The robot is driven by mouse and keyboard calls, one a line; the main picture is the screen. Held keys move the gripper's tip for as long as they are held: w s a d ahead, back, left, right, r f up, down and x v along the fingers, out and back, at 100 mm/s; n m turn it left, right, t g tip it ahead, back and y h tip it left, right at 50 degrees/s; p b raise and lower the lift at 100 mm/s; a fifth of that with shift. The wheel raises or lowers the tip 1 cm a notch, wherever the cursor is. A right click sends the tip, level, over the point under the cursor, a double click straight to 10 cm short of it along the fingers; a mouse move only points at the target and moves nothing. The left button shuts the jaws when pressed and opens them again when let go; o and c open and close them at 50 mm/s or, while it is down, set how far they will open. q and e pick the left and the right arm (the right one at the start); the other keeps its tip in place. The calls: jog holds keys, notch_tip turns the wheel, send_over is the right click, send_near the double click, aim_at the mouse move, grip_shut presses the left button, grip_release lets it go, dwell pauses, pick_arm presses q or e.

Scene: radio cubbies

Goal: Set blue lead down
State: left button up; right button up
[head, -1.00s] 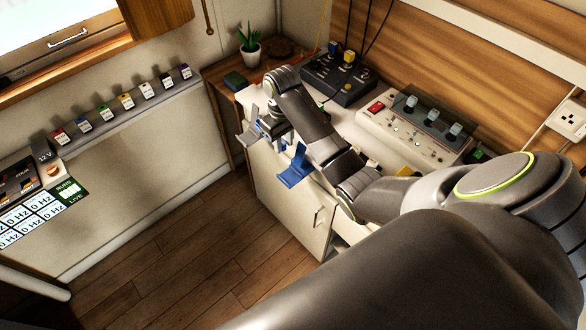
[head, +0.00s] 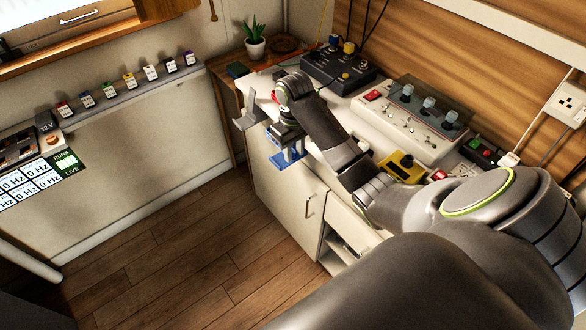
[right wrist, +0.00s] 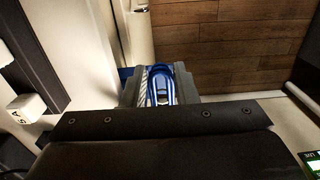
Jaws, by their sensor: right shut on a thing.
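My right gripper (head: 289,151) is at the counter's front edge, pointing down. It is shut on the blue lead (right wrist: 161,84), which shows as a blue piece between the fingers in the right wrist view. A blue bracket (head: 282,161) sticks out from the cabinet front, right at the fingertips. Part of the bracket also shows beside the fingers in the right wrist view (right wrist: 124,72). The fingers hide much of the lead, so I cannot tell whether it touches the bracket. My left gripper is not in view.
A grey bracket (head: 247,118) stands just left of the gripper. On the counter are a black box with knobs (head: 340,70), a white switch panel (head: 405,120) and a yellow box (head: 402,167). A plant (head: 255,42) stands at the back. The floor before the cabinet is clear.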

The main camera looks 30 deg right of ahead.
aim_at(294, 159)
notch_tip(294, 159, down, 2)
jog(key=shift+f+b, duration=0.2)
jog(key=shift+b, duration=0.35)
jog(key=shift+f+b, duration=0.35)
jog(key=shift+f, duration=1.2)
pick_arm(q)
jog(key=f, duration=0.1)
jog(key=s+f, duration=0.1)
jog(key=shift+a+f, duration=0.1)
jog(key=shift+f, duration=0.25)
pick_arm(e)
jog(key=o, duration=1)
jog(key=shift+f, duration=0.1)
